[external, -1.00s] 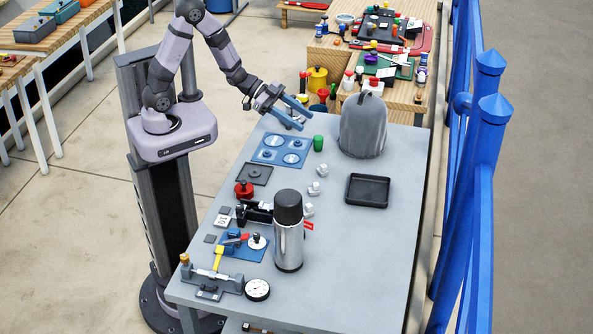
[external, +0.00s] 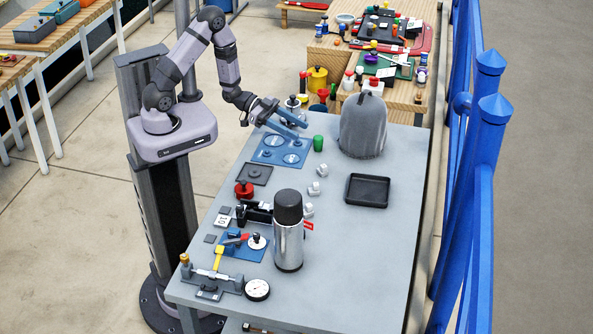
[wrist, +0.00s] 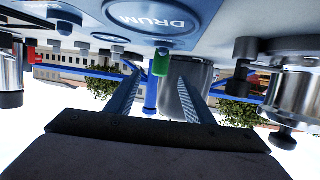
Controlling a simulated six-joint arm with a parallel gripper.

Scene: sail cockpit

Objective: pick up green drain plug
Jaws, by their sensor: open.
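The green drain plug (external: 318,143) stands upright on the grey table, just right of a blue panel (external: 269,160) with round discs. In the wrist view the green plug (wrist: 161,62) appears upside down, beyond and between my two fingers. My gripper (external: 297,130) is open and empty, with its blue fingers above the far part of the blue panel, to the left of the plug and apart from it. The gripper (wrist: 157,92) in the wrist view has clear space between its fingers.
A grey covered dome (external: 362,125) stands right of the plug. A black tray (external: 368,191), a steel flask (external: 288,230), several white fittings (external: 314,188) and a red knob (external: 244,189) are nearer the front. A metal pot (external: 293,112) is behind my gripper. The table's right front is clear.

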